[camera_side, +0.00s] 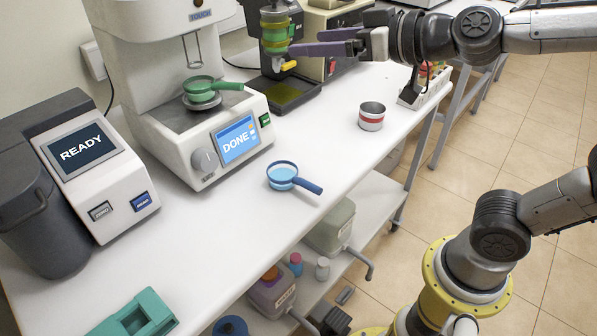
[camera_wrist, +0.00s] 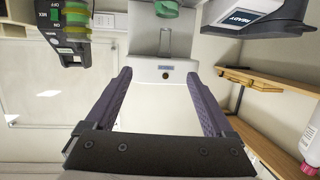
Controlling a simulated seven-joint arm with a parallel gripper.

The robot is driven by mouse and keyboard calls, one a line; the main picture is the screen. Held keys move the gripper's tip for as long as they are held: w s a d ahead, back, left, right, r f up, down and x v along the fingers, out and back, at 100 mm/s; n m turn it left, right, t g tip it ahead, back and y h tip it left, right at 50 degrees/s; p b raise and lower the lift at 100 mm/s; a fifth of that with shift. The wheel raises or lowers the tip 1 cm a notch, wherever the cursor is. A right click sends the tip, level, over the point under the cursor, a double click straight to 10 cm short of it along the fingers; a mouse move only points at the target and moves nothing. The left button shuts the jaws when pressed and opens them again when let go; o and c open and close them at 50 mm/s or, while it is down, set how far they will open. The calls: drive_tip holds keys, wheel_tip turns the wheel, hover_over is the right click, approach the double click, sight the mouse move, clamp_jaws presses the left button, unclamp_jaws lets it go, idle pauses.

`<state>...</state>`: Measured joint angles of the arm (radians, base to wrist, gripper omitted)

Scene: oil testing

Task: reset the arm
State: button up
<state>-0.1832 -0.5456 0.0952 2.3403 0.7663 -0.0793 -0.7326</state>
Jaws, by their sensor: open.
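My gripper (camera_side: 306,42) is at the top of the side view, its two purple fingers spread and pointing left. Nothing is between them. In the wrist view the open gripper (camera_wrist: 158,73) shows both fingers apart with empty space between. In the side view a fingertip appears close to a black device (camera_side: 290,92) with green and yellow parts. In the wrist view that device (camera_wrist: 62,30) is at the upper left, clear of the fingers. My arm reaches in from the right, above the table.
The white table (camera_side: 325,150) holds a blue-handled cup (camera_side: 283,174), a red-banded cup (camera_side: 371,116) and a teal block (camera_side: 135,318). A white machine reading DONE (camera_side: 237,140) holds a green-handled cup (camera_side: 201,91). A machine reading READY (camera_side: 82,148) stands left. The table's right front is mostly clear.

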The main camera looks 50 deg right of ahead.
drive_tip(key=s+d+f+g+h, duration=0.1)
drive_tip(key=s+d+f+g, duration=0.1)
drive_tip(key=s+f+g, duration=0.2)
drive_tip(key=s+d+f+m+g, duration=0.1)
drive_tip(key=s+d+f+g, duration=0.2)
drive_tip(key=s+f, duration=0.7)
drive_tip(key=s+g, duration=0.2)
drive_tip(key=s, duration=0.2)
drive_tip(key=shift+f+h, duration=0.25)
drive_tip(key=shift+h, duration=0.15)
drive_tip(key=shift+d, duration=0.1)
